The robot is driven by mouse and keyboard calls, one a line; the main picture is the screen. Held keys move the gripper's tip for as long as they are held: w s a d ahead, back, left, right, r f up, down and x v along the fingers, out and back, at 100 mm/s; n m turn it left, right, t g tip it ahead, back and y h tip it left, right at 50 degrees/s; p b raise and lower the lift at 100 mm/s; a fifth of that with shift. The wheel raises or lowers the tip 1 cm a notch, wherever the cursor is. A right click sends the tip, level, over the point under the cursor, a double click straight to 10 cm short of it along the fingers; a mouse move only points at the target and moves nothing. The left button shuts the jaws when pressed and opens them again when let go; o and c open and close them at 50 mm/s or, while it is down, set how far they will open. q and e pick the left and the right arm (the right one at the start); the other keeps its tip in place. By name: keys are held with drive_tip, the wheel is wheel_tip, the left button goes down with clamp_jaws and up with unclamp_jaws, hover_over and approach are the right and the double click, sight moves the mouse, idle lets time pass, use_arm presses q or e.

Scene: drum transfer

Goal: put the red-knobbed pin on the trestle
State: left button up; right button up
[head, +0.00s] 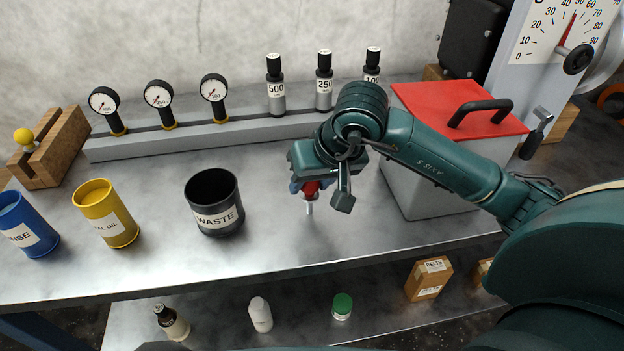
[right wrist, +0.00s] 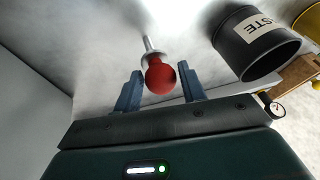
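The red-knobbed pin (head: 310,188) is below my right gripper in the head view, its pale shank pointing down toward the bench. In the right wrist view its red knob (right wrist: 160,77) is between the two blue fingers, with a narrow gap showing on each side. My right gripper (right wrist: 160,88) looks open around the knob; it partly hides the pin in the head view (head: 309,187). The wooden block with a groove, apparently the trestle (head: 68,145), stands at the far left of the bench. A yellow knob (head: 24,136) shows at it. My left gripper is not in view.
A black waste bin (head: 213,215), a yellow can (head: 108,228) and a blue can (head: 26,238) stand between the pin and the left edge. A grey rail (head: 180,138) with gauges and weights runs behind. A red-lidded box (head: 430,185) is close on the right.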

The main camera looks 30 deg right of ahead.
drive_tip(key=shift+o, duration=1.4)
drive_tip(key=shift+r+p, duration=0.3)
drive_tip(key=shift+p, duration=0.1)
drive_tip(key=v, duration=1.1)
drive_tip(key=shift+s+r, duration=0.25)
drive_tip(key=shift+r, duration=0.1)
